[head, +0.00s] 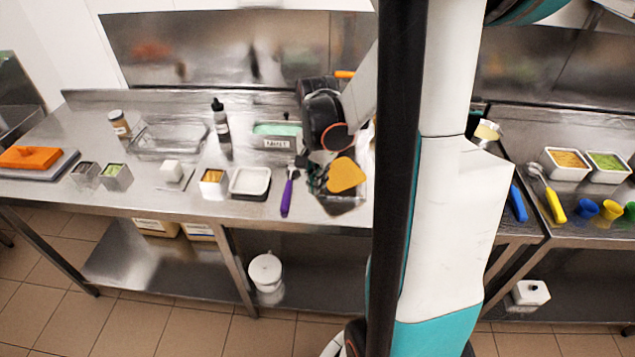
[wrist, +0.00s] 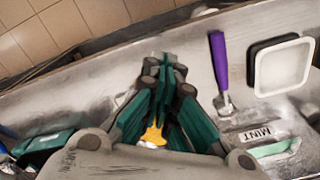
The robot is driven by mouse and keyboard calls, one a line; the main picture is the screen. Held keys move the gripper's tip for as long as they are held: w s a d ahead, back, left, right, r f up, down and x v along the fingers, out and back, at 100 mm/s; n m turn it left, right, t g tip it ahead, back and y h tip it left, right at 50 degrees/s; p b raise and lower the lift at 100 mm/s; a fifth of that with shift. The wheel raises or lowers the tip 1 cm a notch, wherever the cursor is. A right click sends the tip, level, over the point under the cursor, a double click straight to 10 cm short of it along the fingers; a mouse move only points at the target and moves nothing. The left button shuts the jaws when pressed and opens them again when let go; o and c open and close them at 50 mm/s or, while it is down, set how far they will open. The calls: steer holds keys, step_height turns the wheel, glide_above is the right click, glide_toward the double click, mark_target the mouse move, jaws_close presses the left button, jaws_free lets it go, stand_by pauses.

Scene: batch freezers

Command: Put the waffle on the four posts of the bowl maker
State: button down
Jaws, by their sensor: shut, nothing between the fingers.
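A flat golden, rounded piece that looks like the waffle (head: 345,175) shows in the head view beside my gripper, over a grey metal item on the counter. My gripper (head: 314,178) is low over the counter, its fingers closed together. In the wrist view my gripper (wrist: 163,72) has its dark green fingers shut, with nothing seen at the tips. A small yellow patch shows between the finger links there; I cannot tell whether it is the waffle. I cannot make out the bowl maker's four posts; my arm hides part of the counter.
A purple-handled scoop (head: 288,192) and a white-lined tray (head: 250,183) lie left of my gripper. The mint tub (head: 277,142) and a dark bottle (head: 221,128) stand behind. An orange block (head: 30,157) lies far left. The counter's front left has bare steel.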

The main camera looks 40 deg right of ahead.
step_height(320, 180, down, 8)
steer(key=shift+f+b, duration=0.25)
steer(key=shift+b, duration=0.85)
steer(key=d, duration=0.3)
steer(key=shift+w+r, duration=0.15)
steer(key=shift+w, duration=0.05)
steer(key=shift+d, duration=0.4)
steer(key=shift+w, duration=0.1)
steer(key=shift+w+d+b, duration=0.15)
steer(key=shift+d+b, duration=0.25)
steer(key=shift+d, duration=0.85)
